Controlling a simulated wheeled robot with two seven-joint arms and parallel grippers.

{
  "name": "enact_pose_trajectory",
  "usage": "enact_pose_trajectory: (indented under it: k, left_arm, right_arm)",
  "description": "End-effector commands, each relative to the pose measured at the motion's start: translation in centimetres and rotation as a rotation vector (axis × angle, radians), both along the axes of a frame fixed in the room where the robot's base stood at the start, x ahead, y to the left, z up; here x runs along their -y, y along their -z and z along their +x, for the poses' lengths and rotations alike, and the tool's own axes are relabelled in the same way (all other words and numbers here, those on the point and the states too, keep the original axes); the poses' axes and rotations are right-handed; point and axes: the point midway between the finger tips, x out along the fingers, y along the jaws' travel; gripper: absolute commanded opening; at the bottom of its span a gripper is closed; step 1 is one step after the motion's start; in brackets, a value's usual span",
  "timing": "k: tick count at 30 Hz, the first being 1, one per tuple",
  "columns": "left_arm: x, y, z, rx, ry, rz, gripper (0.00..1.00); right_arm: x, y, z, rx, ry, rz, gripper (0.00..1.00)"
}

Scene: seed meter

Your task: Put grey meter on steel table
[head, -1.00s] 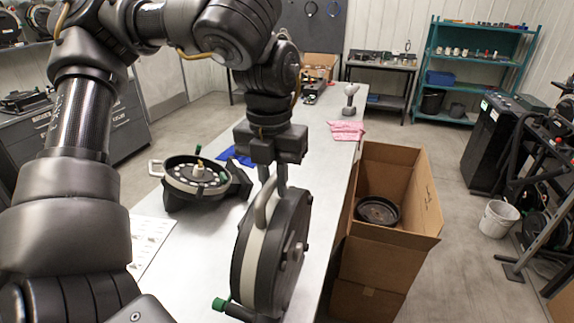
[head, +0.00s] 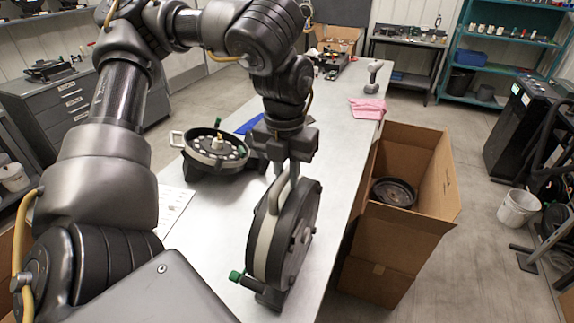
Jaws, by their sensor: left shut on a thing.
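A grey meter (head: 285,240), a round dark disc housing with a pale rim band, a handle and a green knob, hangs upright on edge from my left gripper (head: 283,180). The gripper is shut on the meter's handle. The meter is over the near part of the steel table (head: 215,235); I cannot tell whether its lower edge touches the top. A second meter (head: 216,148) with a white dotted plate lies on a dark stand farther back on the table. My right gripper is not in view.
An open cardboard box (head: 388,240) with a dark round part (head: 393,191) inside stands against the table's right side. A pink cloth (head: 367,108), a blue cloth (head: 249,124) and a paper sheet (head: 172,208) lie on the table. Bare tabletop surrounds the held meter.

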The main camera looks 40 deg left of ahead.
Motion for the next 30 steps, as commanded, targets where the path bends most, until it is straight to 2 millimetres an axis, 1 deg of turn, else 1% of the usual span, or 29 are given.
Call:
enact_pose_trajectory:
  k: [1,9,10,14,15,22,25,28,30]
  left_arm:
    - [0.1,-0.3,0.1,0.005,0.0,-0.002,0.0]
    - [0.1,-0.1,0.1,0.005,0.0,-0.002,0.0]
    - [0.0,0.1,0.0,-0.001,0.0,0.0,0.2]
    - [0.0,0.1,0.0,-0.001,0.0,0.0,0.37]
    - [0.0,0.1,0.0,-0.001,0.0,0.0,0.4]
    - [0.0,0.1,0.0,0.0,0.0,0.0,0.4]
    - [0.0,-0.3,0.0,0.002,0.0,0.001,0.4]
    - [0.0,-1.4,0.1,0.004,-0.001,0.001,0.4]
    - [-0.1,-2.5,0.1,0.005,-0.001,0.001,0.4]
  right_arm:
    - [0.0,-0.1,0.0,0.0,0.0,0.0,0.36]
    - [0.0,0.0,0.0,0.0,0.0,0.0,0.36]
    - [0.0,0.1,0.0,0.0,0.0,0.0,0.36]
    - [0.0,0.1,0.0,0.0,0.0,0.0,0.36]
    - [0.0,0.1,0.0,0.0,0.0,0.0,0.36]
    - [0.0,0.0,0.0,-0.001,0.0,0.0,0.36]
    - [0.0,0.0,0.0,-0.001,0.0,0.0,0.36]
    - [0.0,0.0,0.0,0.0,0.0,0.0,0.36]
    - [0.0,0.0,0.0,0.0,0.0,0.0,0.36]
